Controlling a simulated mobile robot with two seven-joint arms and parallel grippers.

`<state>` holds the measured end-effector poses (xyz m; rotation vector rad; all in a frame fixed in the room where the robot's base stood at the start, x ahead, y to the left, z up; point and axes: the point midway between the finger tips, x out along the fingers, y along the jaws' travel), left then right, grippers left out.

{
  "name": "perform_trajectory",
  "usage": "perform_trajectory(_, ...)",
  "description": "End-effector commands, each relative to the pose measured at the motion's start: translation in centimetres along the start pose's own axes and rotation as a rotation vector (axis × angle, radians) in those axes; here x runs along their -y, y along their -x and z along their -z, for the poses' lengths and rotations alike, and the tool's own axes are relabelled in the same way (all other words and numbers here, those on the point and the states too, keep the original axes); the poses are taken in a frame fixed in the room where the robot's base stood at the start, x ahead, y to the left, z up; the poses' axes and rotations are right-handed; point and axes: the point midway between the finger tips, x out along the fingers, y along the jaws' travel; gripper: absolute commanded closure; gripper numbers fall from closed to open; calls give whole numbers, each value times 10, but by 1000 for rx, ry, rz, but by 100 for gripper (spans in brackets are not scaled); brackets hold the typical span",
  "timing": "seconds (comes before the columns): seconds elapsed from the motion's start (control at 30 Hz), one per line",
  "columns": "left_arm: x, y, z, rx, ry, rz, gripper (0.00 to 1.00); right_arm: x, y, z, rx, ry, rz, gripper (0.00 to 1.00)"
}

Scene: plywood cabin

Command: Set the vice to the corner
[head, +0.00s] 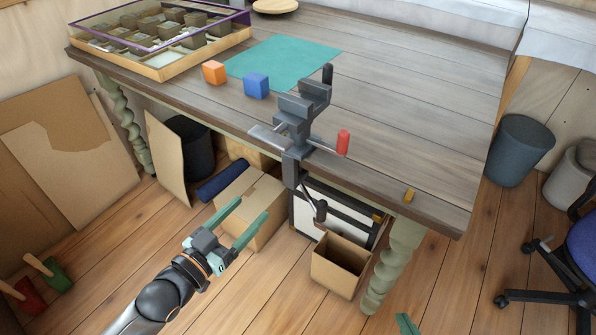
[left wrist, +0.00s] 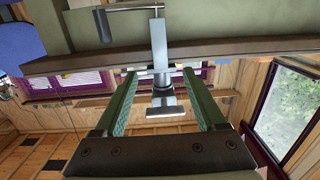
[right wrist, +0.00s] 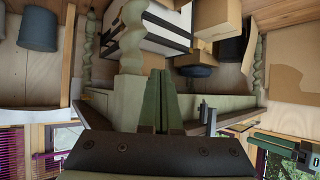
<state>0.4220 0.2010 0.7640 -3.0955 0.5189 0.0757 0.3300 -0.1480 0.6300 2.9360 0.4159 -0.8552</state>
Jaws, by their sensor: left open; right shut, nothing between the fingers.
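The dark grey vice (head: 292,108) is clamped on the front edge of the wooden table (head: 420,115), with a red-handled bar and a clamp screw hanging below the tabletop. The table's front right corner (head: 460,228) is to the right of the vice. My left gripper (head: 252,207) is open and empty, below and in front of the vice. In the left wrist view the vice's grey clamp (left wrist: 158,42) shows beyond and between the open fingers; I cannot tell whether they touch. My right gripper (right wrist: 163,75) is shut and empty; its green tip shows at the head view's bottom edge (head: 407,324).
Orange (head: 214,72) and blue (head: 256,85) cubes and a green mat (head: 285,60) are left of the vice. Cardboard boxes (head: 340,266) and a table leg (head: 385,270) stand below. The tabletop right of the vice is mostly clear.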

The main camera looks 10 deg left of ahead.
Motion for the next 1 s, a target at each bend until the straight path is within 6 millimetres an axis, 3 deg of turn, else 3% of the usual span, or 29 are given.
perform_trajectory(0.17, 1, -5, 5, -48, -5, -17, 28, 1, -6, -4, -17, 7, 3, 100)
perform_trajectory(0.37, 1, -21, 7, -51, -5, -16, 28, -2, -5, 12, -70, 22, -3, 100)
perform_trajectory(1.0, -1, -116, 10, -48, -5, -16, 28, -9, 14, 108, -451, 130, -29, 100)
